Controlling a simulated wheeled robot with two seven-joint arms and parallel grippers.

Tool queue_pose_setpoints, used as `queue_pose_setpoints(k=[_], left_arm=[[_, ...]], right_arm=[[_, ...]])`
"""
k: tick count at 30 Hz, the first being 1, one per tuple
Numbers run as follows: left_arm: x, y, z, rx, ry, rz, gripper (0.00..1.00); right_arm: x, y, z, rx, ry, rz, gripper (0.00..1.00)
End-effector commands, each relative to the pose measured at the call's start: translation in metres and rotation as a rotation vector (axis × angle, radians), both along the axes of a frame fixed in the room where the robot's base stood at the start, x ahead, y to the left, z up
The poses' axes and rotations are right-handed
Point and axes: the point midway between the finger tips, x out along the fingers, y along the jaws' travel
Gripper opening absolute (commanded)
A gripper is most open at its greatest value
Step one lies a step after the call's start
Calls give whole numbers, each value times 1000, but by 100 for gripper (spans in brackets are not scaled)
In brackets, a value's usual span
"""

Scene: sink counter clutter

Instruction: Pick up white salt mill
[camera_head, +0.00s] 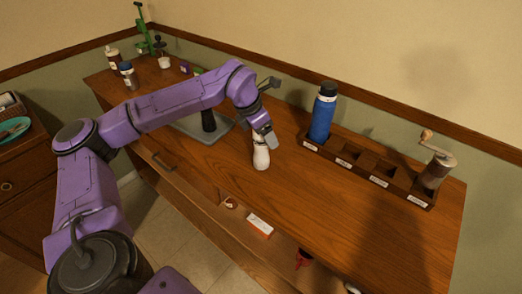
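The white salt mill (261,157) stands upright on the wooden counter, near the front edge at the middle of the view. My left gripper (265,131) comes down from above at its top. Its fingers overlap the top of the mill, which is partly hidden. I cannot tell whether the fingers touch the mill or have closed on it. My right gripper is not in view.
A wooden rack (362,173) with labelled compartments holds a blue bottle (322,116) at its left and a hand grinder (435,170) at its right. A dark upright object (208,121) is at a grey mat (190,126). Bottles stand far left; the counter's front right is clear.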

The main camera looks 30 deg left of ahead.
Motion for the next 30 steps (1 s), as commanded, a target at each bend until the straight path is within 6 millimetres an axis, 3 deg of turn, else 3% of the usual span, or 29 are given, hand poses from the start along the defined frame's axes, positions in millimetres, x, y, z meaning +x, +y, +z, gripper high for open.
queue_pose_setpoints(k=[1, 6, 16, 21, 28, 30], left_arm=[[0, 0, 0, 0, 0, 0, 55], [0, 0, 0, 0, 1, 0, 0], [0, 0, 5, 0, 0, -1, 0], [1, -1, 32, -1, -7, -1, 0], [-51, 5, 92, 0, -12, 1, 0], [-74, 7, 99, 0, -9, 1, 0]], right_arm=[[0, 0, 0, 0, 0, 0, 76], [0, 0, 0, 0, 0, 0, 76], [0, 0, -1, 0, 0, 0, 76], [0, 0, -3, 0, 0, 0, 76], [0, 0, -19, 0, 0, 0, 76], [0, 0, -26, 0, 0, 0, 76]])
